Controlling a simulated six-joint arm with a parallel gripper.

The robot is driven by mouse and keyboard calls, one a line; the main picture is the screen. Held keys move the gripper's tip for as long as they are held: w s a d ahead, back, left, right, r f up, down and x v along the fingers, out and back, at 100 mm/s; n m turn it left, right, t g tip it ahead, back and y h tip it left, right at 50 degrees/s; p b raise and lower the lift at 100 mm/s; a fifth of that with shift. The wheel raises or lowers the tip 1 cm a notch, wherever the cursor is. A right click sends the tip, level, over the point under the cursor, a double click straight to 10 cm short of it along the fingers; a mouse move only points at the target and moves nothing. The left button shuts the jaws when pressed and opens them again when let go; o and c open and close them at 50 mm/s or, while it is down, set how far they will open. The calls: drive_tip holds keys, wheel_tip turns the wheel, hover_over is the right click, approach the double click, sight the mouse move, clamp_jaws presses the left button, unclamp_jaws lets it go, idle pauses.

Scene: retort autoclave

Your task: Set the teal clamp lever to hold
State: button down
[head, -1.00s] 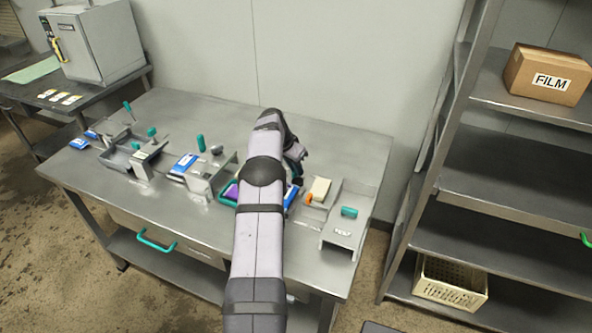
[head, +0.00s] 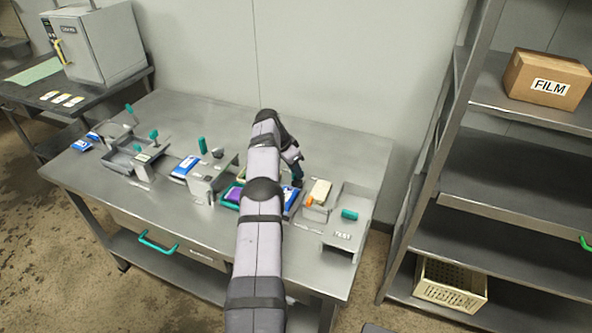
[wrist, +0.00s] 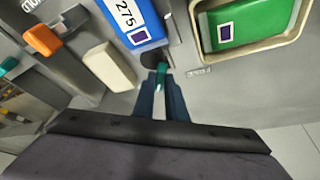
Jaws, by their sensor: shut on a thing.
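In the wrist view my gripper (wrist: 161,82) is shut on the teal clamp lever (wrist: 161,70), with its small teal tip showing between the fingers. The lever rises beside a dark round base at the end of a blue pack marked 275 (wrist: 131,22). A small label plate (wrist: 198,72) lies to its right, too blurred to read. In the head view my gripper (head: 297,179) is low over the bench, near the blue pack (head: 291,199). The lever cannot be made out there, and my arm covers part of the area.
An orange lever (wrist: 42,39) and cream block (wrist: 109,66) stand left of the gripper in the wrist view. A green pack (wrist: 245,30) lies in a tray to the right. The steel bench (head: 330,150) is clear towards the wall. A shelf rack (head: 480,205) stands right.

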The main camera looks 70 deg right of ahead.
idle(0.4)
drive_tip(key=c, duration=1.8)
unclamp_jaws()
drive_tip(key=shift+b+v, duration=0.7)
drive_tip(key=shift+v, duration=0.3)
drive_tip(key=shift+b+v, duration=0.65)
drive_tip(key=shift+v, duration=2)
